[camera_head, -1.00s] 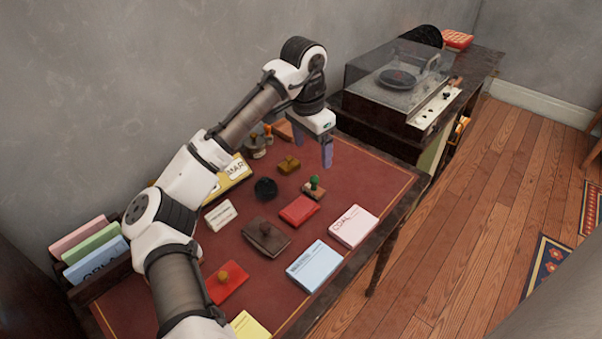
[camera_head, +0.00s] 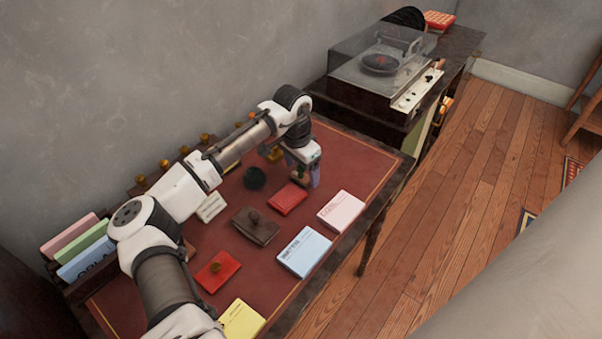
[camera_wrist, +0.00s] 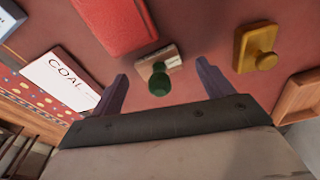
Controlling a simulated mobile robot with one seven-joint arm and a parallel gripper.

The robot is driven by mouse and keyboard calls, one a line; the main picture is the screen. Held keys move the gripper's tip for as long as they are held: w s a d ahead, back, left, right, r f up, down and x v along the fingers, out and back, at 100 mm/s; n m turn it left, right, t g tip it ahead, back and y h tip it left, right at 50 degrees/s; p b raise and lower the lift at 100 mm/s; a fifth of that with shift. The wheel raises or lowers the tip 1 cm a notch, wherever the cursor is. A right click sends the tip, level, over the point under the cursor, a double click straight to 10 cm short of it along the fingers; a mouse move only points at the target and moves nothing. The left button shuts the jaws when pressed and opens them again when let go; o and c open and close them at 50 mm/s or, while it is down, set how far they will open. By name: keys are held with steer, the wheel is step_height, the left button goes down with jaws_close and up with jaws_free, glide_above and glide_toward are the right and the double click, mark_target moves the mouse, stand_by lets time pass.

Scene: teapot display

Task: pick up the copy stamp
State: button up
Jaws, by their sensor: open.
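A small stamp with a green knob and a pale wooden base (camera_wrist: 158,85) stands on the red desk top in the wrist view. Its lettering cannot be read, so I cannot confirm that it is the copy stamp. My gripper (camera_wrist: 162,70) is open, with one finger on each side of this stamp and visible gaps between. In the head view my gripper (camera_head: 302,178) is low over the desk, and the fingers hide most of the stamp. A brass-coloured stamp (camera_wrist: 255,47) stands to the right in the wrist view.
A red pad (camera_head: 288,199), pink pad (camera_head: 341,210), blue pad (camera_head: 304,251) and brown stamp pad (camera_head: 255,227) lie nearby on the desk (camera_head: 365,165). A dark round object (camera_head: 255,178) is left of my gripper. A record player (camera_head: 380,65) stands behind.

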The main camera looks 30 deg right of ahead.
steer(key=shift+f, duration=0.55)
steer(key=c, duration=1.1)
steer(key=shift+o, duration=0.2)
steer(key=shift+r, duration=0.1)
step_height(320, 180, up, 20)
steer(key=b, duration=0.1)
steer(key=shift+b, duration=0.4)
